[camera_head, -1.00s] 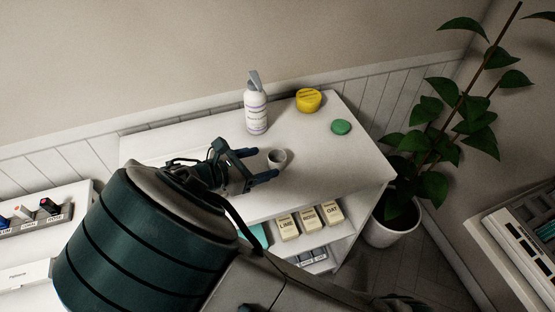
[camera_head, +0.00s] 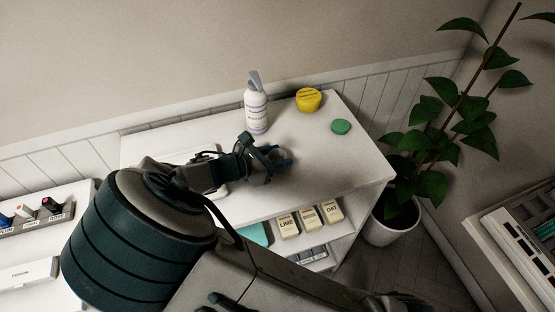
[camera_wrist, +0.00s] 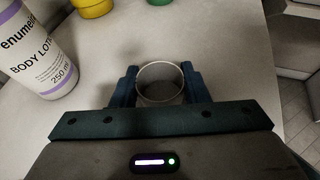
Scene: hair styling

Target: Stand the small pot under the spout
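The small pot (camera_wrist: 160,82) is a pale, open-topped round cup, seen upright between my fingers in the wrist view. In the head view it is mostly hidden by my gripper (camera_head: 284,157). My gripper (camera_wrist: 160,88) has a finger against each side of the pot and appears shut on it, low at the table top. The white body lotion bottle (camera_head: 256,110) stands upright behind the gripper, with a grey pump head and spout (camera_head: 254,80) on top. Its label shows at the left in the wrist view (camera_wrist: 40,50), where the spout is out of frame.
A yellow tub (camera_head: 308,100) and a green lid-like disc (camera_head: 341,127) sit on the white table top (camera_head: 340,165), right of the bottle. A potted plant (camera_head: 395,218) stands beyond the right edge. The right of the top is clear.

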